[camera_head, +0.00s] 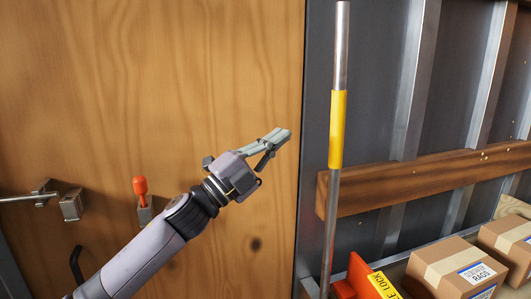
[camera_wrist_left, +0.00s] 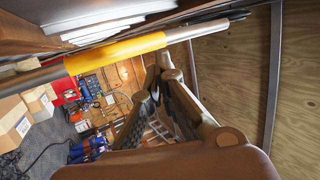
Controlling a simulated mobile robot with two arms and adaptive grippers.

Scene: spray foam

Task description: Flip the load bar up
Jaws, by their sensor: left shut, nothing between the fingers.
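The load bar (camera_head: 342,60) is a silver pole with a yellow sleeve (camera_head: 337,130). In the head view it stands nearly upright, tilted slightly, in front of the dark wall. My left gripper (camera_head: 286,134) is shut and empty, left of the bar near the height of the yellow sleeve, and appears apart from it. In the left wrist view the bar's yellow sleeve (camera_wrist_left: 115,53) crosses the upper left, and the shut fingertips (camera_wrist_left: 163,60) lie close to its end in the picture. The bar's lower end is hidden in the head view. My right gripper is not in view.
A plywood panel (camera_head: 150,90) fills the left, with an orange-handled latch (camera_head: 140,187) on it. A wooden rail (camera_head: 420,182) runs along the wall behind the bar. Cardboard boxes (camera_head: 455,268) and a red item with a yellow label (camera_head: 382,285) are at lower right.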

